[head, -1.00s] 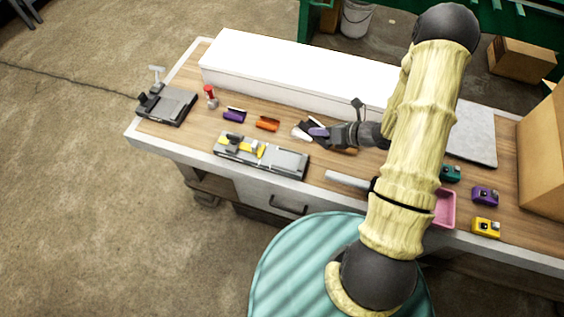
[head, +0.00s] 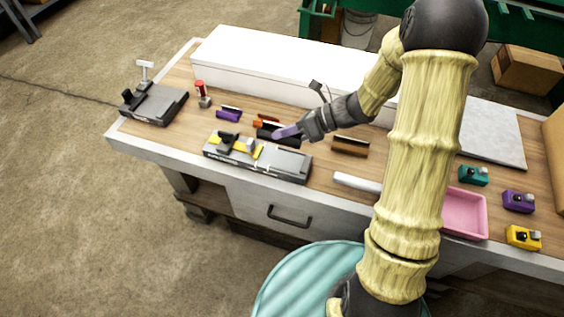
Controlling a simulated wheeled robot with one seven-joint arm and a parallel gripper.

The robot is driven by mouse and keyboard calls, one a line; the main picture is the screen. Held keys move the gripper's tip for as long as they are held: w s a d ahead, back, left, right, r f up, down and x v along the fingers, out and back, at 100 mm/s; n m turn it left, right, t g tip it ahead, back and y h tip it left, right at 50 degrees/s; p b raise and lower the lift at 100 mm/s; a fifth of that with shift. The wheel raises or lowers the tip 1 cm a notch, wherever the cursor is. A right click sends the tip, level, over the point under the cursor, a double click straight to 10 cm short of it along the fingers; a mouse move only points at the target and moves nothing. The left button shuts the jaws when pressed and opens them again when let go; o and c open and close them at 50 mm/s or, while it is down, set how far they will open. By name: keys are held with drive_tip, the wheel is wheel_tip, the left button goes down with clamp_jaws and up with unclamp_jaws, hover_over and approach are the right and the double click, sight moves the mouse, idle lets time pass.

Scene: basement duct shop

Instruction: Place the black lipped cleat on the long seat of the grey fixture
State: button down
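The black lipped cleat (head: 266,134) shows as a dark bar at the tip of my gripper (head: 286,132). The fingers appear shut on it, partly covering it, just above or behind the back edge of the grey fixture. The grey fixture (head: 290,168) lies along the front of the bench. Its left part carries yellow strips (head: 240,146) and dark clamp-like pieces (head: 226,143); its right part is a bare grey surface. I cannot tell whether the cleat touches the fixture.
A purple cleat (head: 228,114), an orange cleat (head: 262,122) and a brown cleat (head: 350,146) lie behind and beside the fixture. A red-topped post (head: 201,93) and another grey device (head: 158,105) stand left. A long white box (head: 280,72) bounds the back; a pink tray (head: 466,214) is right.

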drive_tip(key=shift+w, duration=0.1)
drive_tip(key=shift+d+f, duration=0.1)
drive_tip(key=shift+f, duration=0.25)
hover_over(283, 164)
wheel_tip(283, 164, down, 5)
drive_tip(key=shift+r, duration=0.1)
drive_tip(key=shift+f, duration=0.2)
drive_tip(key=shift+f, duration=2)
